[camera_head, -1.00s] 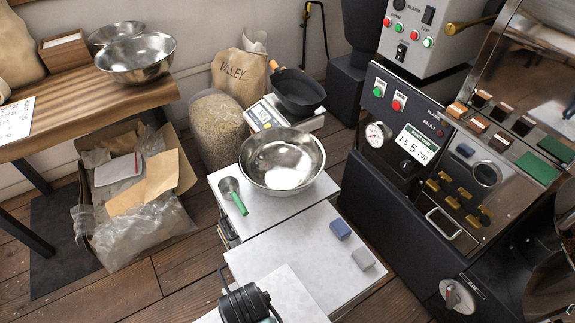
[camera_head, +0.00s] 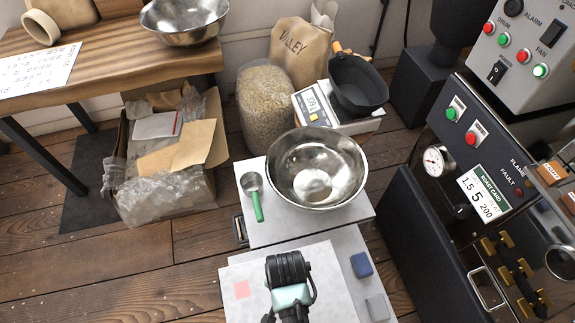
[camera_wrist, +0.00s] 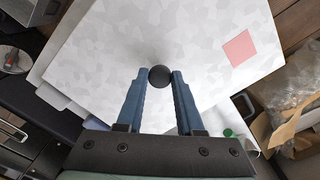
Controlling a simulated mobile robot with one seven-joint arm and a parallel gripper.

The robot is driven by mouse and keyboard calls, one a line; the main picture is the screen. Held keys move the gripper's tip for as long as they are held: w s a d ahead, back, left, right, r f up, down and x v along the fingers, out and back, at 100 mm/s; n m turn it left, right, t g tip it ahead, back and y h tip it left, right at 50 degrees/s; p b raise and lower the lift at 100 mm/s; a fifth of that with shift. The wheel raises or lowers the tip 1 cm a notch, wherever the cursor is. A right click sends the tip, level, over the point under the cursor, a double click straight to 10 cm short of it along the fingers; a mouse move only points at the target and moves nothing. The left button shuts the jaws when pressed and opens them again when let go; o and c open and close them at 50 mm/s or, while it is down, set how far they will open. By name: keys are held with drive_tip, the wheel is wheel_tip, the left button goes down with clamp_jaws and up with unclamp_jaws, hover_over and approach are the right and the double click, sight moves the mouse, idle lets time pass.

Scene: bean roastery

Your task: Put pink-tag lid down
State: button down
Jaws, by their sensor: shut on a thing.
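The pink-tag lid (camera_head: 250,303) is a flat pale grey panel with a pink square tag (camera_head: 241,289) near its left side in the head view. In the wrist view, the lid (camera_wrist: 200,40) fills the middle, with its pink tag (camera_wrist: 239,48) at the right. My gripper (camera_head: 290,312) is over the lid. Its two blue fingers (camera_wrist: 160,78) are shut on the lid's round black knob (camera_wrist: 159,76). The lid lies over the front part of a white worktop (camera_head: 345,245); I cannot tell whether it touches it.
A blue block (camera_head: 361,265) and a grey block (camera_head: 377,307) sit just right of the lid. Behind are a steel bowl (camera_head: 317,167) and a green-handled scoop (camera_head: 253,190). The roaster (camera_head: 470,150) stands at right, an open carton (camera_head: 165,190) at left.

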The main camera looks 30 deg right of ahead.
drive_tip(key=shift+f+b, duration=0.5)
drive_tip(key=shift+f, duration=1.45)
drive_tip(key=shift+f, duration=0.15)
drive_tip(key=c, duration=0.5)
unclamp_jaws()
drive_tip(key=shift+c, duration=0.2)
